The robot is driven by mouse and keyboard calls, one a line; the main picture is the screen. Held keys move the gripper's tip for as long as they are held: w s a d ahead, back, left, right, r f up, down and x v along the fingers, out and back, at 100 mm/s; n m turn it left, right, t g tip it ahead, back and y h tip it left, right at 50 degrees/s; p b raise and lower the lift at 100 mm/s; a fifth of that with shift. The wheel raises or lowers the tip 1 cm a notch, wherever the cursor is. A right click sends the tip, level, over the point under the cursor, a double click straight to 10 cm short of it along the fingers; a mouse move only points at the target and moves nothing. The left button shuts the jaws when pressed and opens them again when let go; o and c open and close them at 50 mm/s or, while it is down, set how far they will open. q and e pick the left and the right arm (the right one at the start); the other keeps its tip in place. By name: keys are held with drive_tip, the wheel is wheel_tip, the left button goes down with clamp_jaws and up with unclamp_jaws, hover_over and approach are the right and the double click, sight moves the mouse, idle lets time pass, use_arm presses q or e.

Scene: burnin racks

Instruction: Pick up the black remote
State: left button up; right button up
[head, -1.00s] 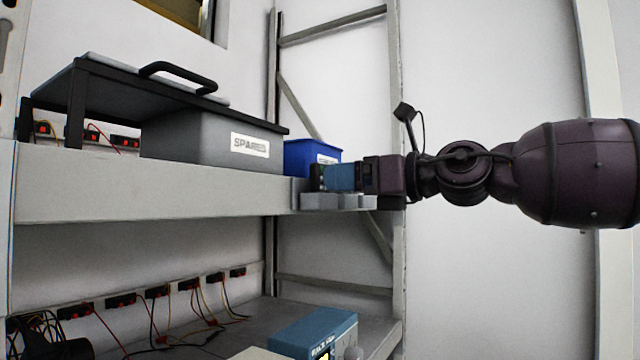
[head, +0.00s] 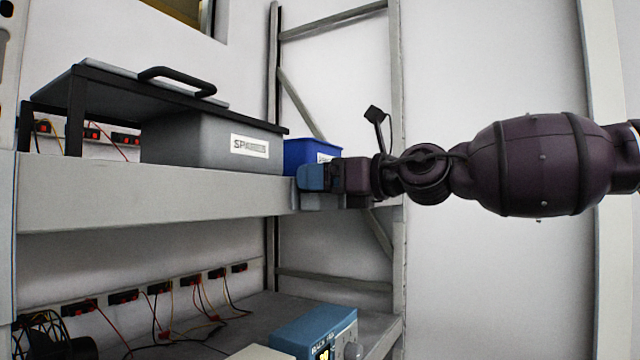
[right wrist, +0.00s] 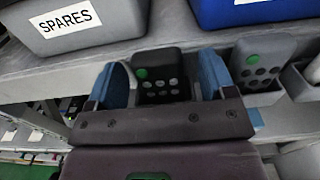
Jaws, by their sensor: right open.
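The black remote (right wrist: 160,62) shows in the right wrist view, with a green button and several grey buttons. It stands between the two blue fingers of my right gripper (right wrist: 164,82), with a gap on either side. In the head view my right gripper (head: 312,178) is at the front edge of the upper shelf and hides the remote. The fingers are open around the remote. The remote's lower end is hidden by the gripper. My left gripper is not in view.
A grey remote (right wrist: 262,65) stands in a grey holder (right wrist: 297,82) just right of my right gripper. A grey SPARES bin (head: 205,145) and a blue bin (head: 300,155) stand on the upper shelf (head: 150,192). A blue instrument (head: 312,330) sits below.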

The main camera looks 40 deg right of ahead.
drive_tip(key=shift+w+a, duration=0.1)
drive_tip(key=shift+w, duration=0.25)
drive_tip(key=shift+c, duration=0.2)
drive_tip(key=c, duration=1)
drive_tip(key=shift+o, duration=0.2)
